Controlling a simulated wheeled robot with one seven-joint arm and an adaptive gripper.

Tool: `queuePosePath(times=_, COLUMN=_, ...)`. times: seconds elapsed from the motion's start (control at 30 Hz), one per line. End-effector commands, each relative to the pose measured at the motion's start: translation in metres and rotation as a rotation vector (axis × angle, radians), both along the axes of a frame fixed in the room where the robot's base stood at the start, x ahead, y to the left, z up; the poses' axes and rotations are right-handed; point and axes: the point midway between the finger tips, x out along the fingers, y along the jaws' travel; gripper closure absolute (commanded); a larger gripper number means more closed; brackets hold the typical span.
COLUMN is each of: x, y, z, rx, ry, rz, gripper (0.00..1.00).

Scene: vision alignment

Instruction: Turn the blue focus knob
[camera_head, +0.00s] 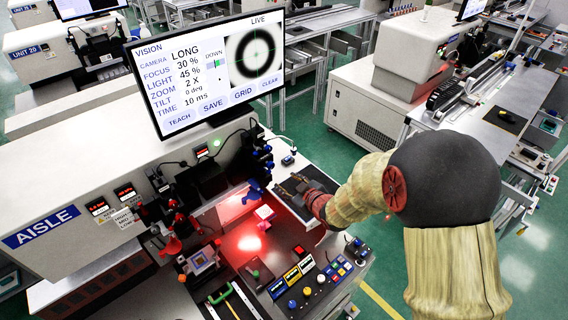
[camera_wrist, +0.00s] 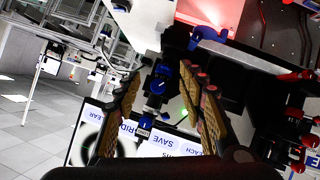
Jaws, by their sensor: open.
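The blue focus knob (camera_wrist: 158,86) has a white pointer mark and sits on a dark mount in the wrist view. In the head view a small blue-topped unit (camera_head: 288,159), apparently the same knob, stands at the bench's far edge, right of the monitor's base. My gripper (camera_wrist: 163,68) is open, with one tan ribbed finger on each side of the knob in the wrist view. I cannot tell how far the fingertips are from it. In the head view my gripper (camera_head: 290,184) is dark and partly blurred into the bench fittings, just below that unit.
The vision monitor (camera_head: 208,70) reads focus 30 % and shows a ring under LIVE. A blue clamp (camera_head: 252,190) and a red-lit part (camera_head: 264,212) lie left of my gripper. A button panel (camera_head: 310,280) is at the front. Several red knobs (camera_wrist: 300,110) crowd the wrist view's right.

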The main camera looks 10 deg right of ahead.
Motion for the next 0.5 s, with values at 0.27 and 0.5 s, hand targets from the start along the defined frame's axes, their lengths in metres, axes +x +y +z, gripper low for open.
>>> queuePosePath(times=0.27, x=0.012, y=0.016, z=0.030, rx=0.030, ry=-0.122, rz=0.050, gripper=0.59)
queuePosePath(times=0.5, x=0.036, y=0.027, z=0.020, rx=0.029, ry=-0.119, rz=0.049, gripper=0.59)
